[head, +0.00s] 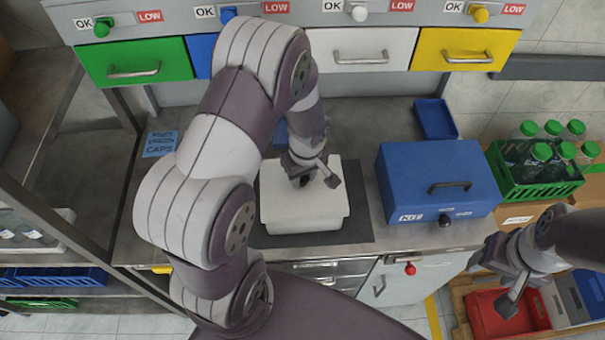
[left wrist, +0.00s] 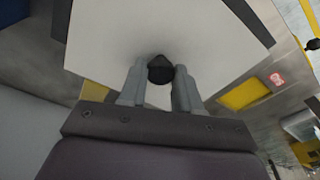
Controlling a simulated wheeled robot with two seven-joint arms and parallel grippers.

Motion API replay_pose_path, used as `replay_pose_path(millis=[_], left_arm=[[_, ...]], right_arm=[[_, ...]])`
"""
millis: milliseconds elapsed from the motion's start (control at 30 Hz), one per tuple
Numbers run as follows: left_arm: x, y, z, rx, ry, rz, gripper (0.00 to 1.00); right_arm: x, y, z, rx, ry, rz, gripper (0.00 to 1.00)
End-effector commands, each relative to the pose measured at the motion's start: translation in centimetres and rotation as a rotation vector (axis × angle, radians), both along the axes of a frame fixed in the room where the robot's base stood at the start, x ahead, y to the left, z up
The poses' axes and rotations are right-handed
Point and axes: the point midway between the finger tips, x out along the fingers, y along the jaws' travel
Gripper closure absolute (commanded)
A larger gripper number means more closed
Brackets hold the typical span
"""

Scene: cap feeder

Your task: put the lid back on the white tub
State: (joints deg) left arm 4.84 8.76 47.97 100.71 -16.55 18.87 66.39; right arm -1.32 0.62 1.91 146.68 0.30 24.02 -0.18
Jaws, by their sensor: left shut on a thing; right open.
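The white tub (head: 305,226) stands on a dark mat on the counter in the head view. Its white lid (head: 279,200) is over the tub's mouth, and the tub's front wall shows below the lid's edge. I cannot tell whether the lid touches the rim or hangs just above it. My left gripper (head: 318,181) is over the lid. In the left wrist view, its two fingers (left wrist: 160,82) are shut on the lid's black knob (left wrist: 160,69), and the lid (left wrist: 160,28) fills the upper middle. My right gripper (head: 494,277) is open and empty at the lower right.
A closed blue box (head: 425,165) stands on the counter right of the dark mat (head: 359,210). A green crate of bottles (head: 540,185) is farther right. Coloured drawers (head: 362,54) line the back. A small blue tray (head: 436,118) lies behind the box.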

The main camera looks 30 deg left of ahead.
Motion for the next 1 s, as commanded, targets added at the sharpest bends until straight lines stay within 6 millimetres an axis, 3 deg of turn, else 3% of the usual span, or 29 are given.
replay_pose_path(millis=[1000], left_arm=[[0.0, 0.01, -0.64, 0.0, 0.0, 0.001, 1.0]], right_arm=[[0.0, 0.0, -0.87, 0.0, 0.0, 0.0, 0.42]])
